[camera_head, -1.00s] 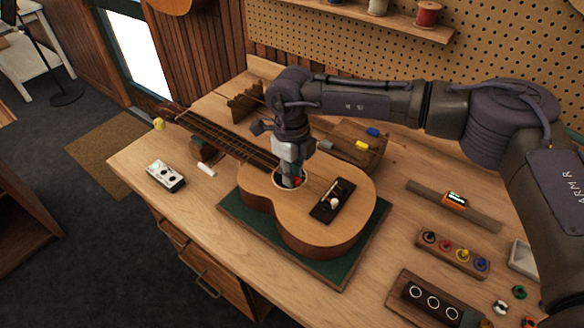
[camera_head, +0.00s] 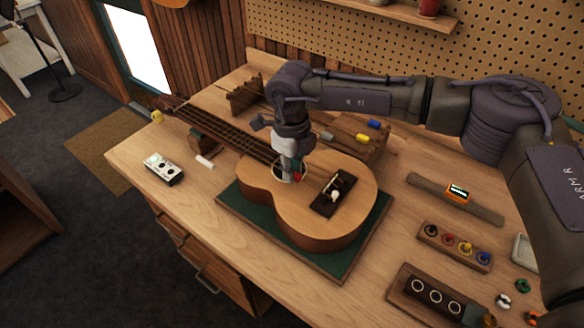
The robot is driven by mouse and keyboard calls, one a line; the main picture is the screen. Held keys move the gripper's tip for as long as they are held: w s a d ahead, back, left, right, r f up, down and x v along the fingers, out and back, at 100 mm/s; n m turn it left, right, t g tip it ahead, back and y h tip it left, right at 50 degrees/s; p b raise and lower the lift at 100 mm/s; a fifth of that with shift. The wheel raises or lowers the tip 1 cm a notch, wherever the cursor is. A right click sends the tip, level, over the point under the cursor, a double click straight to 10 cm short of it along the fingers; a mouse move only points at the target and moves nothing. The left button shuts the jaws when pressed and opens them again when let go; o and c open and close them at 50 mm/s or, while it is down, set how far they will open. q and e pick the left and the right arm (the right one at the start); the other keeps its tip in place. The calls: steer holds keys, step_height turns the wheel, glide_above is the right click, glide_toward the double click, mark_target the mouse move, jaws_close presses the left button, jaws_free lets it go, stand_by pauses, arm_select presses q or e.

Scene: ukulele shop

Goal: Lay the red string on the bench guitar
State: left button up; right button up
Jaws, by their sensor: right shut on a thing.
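The bench guitar (camera_head: 310,222) lies face up on a green mat (camera_head: 232,216) on the wooden workbench, its neck (camera_head: 215,128) pointing to the back left. My right gripper (camera_head: 292,174) points down at the guitar's sound hole, covering much of it. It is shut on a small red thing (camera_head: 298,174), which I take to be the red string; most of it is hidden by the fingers. I cannot tell whether it touches the guitar. The dark bridge (camera_head: 334,193) is just right of the gripper. My left gripper is out of view.
A rack with coloured pegs (camera_head: 455,246) and a dark holder with rings (camera_head: 433,300) are at the right. An orange tuner (camera_head: 458,193) lies on a wooden strip. A white pedal box (camera_head: 163,169) stands left. Behind my gripper, a wooden block (camera_head: 345,137) holds coloured pieces.

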stand_by(0.4)
steer(key=o, duration=1.2)
steer(key=shift+r, duration=0.15)
steer(key=shift+r+p, duration=1)
steer(key=shift+r, duration=2.4)
steer(key=shift+f, duration=0.1)
